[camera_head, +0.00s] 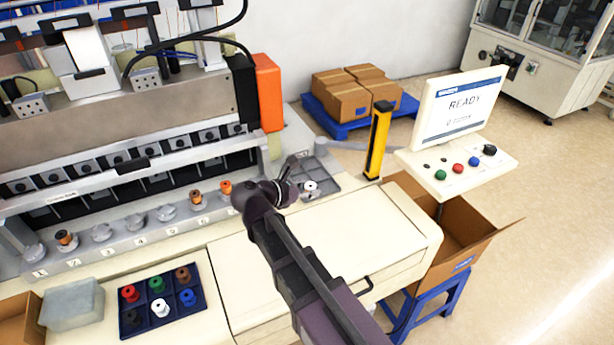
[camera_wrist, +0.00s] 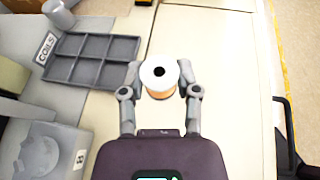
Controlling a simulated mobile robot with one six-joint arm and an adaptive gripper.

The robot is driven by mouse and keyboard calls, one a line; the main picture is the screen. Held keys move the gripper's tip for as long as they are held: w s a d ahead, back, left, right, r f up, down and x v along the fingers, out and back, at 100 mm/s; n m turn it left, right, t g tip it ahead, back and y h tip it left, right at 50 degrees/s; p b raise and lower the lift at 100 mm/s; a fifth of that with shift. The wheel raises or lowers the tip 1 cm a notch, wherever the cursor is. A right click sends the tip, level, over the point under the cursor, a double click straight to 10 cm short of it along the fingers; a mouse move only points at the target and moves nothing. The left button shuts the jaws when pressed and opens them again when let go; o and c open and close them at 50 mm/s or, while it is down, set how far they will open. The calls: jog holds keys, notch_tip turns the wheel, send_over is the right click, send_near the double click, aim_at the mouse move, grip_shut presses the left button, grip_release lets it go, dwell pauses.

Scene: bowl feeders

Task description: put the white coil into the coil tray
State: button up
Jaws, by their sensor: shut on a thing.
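The white coil (camera_wrist: 160,73) has a white top flange with a dark centre hole and copper-orange winding below. My gripper (camera_wrist: 160,90) is shut on it, one finger on each side, with the flange facing the wrist camera. In the head view my gripper (camera_head: 303,188) and the coil (camera_head: 311,186) appear in front of the grey coil tray (camera_head: 325,174). The coil tray (camera_wrist: 107,77), with several compartments, lies left of the coil in the wrist view, beside a COILS label. The compartments visible there are empty. The coil is beside the tray, not over it.
A row of numbered stations (camera_head: 120,230) runs along the machine, some holding coils. A navy tray (camera_head: 203,304) holds several coloured spools, including a white one. A yellow post (camera_head: 378,140) and a screen (camera_head: 460,105) stand to the right. A pale worktop (camera_head: 330,240) is clear.

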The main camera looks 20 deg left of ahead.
jog(key=shift+s+a, duration=0.1)
dwell(0.3)
jog(key=shift+f, duration=0.15)
jog(key=shift+n+t+y, duration=0.3)
jog(key=shift+n+y, duration=0.1)
jog(key=d+f+b, duration=0.2)
jog(key=w+d+f+b, duration=0.1)
jog(key=d+f+b, duration=0.1)
jog(key=d, duration=0.1)
jog(key=w+d+f+b, duration=0.1)
jog(key=d+f+b, duration=0.1)
jog(key=d, duration=0.1)
jog(key=shift+w+d, duration=0.15)
jog(key=b, duration=0.2)
send_over(327, 190)
jog(key=shift+f, duration=0.7)
